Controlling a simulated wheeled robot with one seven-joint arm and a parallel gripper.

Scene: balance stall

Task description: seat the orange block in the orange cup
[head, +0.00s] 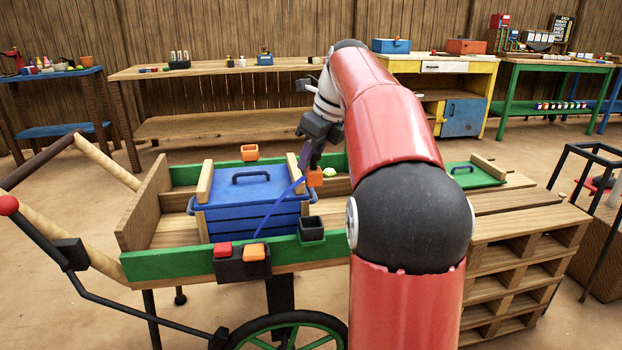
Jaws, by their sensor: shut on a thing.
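An orange block (315,177) is at the tip of my gripper (309,168), which is shut on it. The gripper hangs down above the cart, just right of the blue box. The block's underside and its exact gap to what lies below cannot be told. The orange cup (249,152) sits at the cart's far green rail, left of and beyond my gripper. Its opening faces up, and I see nothing in it. My red arm hides the right part of the cart.
The blue lidded box (248,214) stands between the gripper and the cart's left end. A thin blue strip (280,208) slants across its front right.

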